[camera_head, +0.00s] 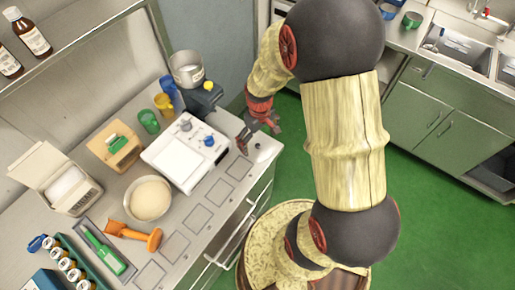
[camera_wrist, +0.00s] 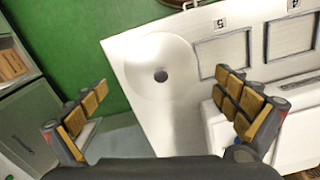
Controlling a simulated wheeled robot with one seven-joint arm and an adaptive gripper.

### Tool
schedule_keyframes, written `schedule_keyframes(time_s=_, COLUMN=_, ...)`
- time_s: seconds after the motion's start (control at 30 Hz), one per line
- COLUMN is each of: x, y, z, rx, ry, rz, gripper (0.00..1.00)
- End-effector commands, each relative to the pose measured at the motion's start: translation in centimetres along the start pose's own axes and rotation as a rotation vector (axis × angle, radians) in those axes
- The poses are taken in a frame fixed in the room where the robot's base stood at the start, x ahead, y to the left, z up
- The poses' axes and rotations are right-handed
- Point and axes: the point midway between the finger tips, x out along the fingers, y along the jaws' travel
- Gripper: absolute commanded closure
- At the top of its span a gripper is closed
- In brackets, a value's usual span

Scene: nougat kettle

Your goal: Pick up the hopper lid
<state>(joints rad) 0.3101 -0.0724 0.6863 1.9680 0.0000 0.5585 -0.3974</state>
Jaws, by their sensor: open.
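A pale round disc with a dark centre knob, which looks like the hopper lid (camera_wrist: 143,58), lies flat on the end corner of the steel counter in the wrist view. In the head view the lid (camera_head: 264,153) is small and pale at the counter's right end, just below my gripper. My gripper (camera_head: 259,132) is open and empty. In the wrist view its two fingers (camera_wrist: 161,83) are spread wide, left and right of the lid's knob. The fingers appear apart from the lid; the exact height cannot be told.
The white machine (camera_head: 182,157) stands close left of my gripper, with a scale-like unit and metal pot (camera_head: 187,70) behind it. Numbered square outlines (camera_wrist: 222,55) mark the counter. A bowl (camera_head: 150,199), an orange tool (camera_head: 133,235) and a green scoop (camera_head: 103,251) lie further left. Green floor is open beyond the counter edge.

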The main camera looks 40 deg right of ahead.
Motion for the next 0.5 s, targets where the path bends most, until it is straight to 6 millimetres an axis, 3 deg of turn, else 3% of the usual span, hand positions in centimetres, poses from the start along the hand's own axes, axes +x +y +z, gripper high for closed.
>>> schedule_keyframes(time_s=0.23, x=3.7, y=-0.2, z=-0.4, rx=0.000, ry=-0.004, rz=-0.002, gripper=0.00)
schedule_keyframes(time_s=0.5, x=4.4, y=-0.1, z=-0.5, rx=0.000, ry=-0.001, rz=-0.001, gripper=0.00)
